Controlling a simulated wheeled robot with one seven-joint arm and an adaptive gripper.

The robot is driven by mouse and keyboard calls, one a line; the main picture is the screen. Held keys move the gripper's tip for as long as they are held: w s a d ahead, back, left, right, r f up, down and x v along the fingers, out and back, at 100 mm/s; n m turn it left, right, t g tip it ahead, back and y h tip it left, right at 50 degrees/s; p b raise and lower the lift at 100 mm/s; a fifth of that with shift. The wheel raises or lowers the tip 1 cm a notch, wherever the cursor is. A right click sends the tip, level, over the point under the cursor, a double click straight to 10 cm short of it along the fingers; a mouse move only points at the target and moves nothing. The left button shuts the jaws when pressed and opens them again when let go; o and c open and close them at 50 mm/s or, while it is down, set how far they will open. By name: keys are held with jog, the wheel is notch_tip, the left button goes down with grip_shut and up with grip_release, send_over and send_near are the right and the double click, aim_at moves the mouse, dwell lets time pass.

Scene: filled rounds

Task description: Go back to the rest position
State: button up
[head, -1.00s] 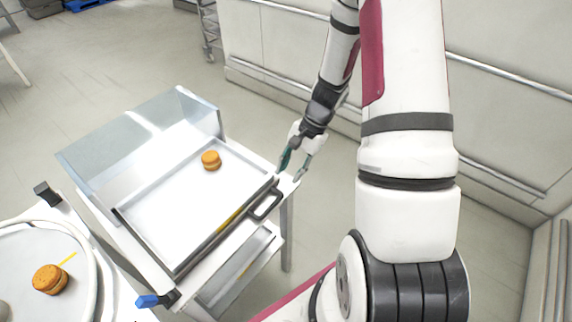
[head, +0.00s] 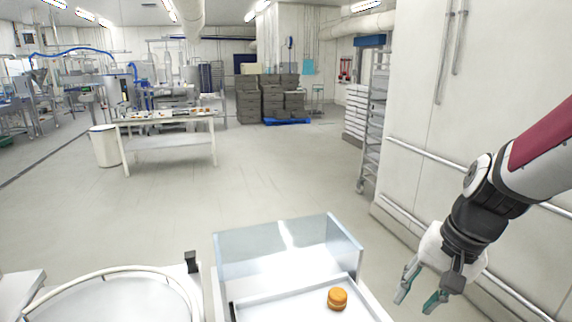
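My gripper (head: 420,299) is at the lower right of the head view, held out beside the wall. Its two green-tipped fingers are spread apart with nothing between them. It is to the right of the tray (head: 275,312) and apart from it. An orange-brown filled round (head: 337,299) lies on the tray, near its right side.
A clear guard (head: 275,252) stands behind the tray. A round white table (head: 110,300) is at the lower left. A wall with rails (head: 450,170) is close on the right, with a rack (head: 374,125) beyond. A worktable (head: 170,140) stands far back; the floor between is clear.

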jog(key=s+a+r+n+t+h, duration=0.1)
jog(key=s+a+r+n, duration=0.1)
jog(key=s+r, duration=0.3)
jog(key=s+a+r+n+t+h, duration=0.1)
jog(key=s+a+r+n+t, duration=0.1)
jog(key=s+r+n, duration=0.2)
jog(key=s+r, duration=0.2)
jog(key=shift+s+t+b, duration=0.3)
jog(key=shift+s+b, duration=0.05)
jog(key=shift+a, duration=0.15)
dwell(0.4)
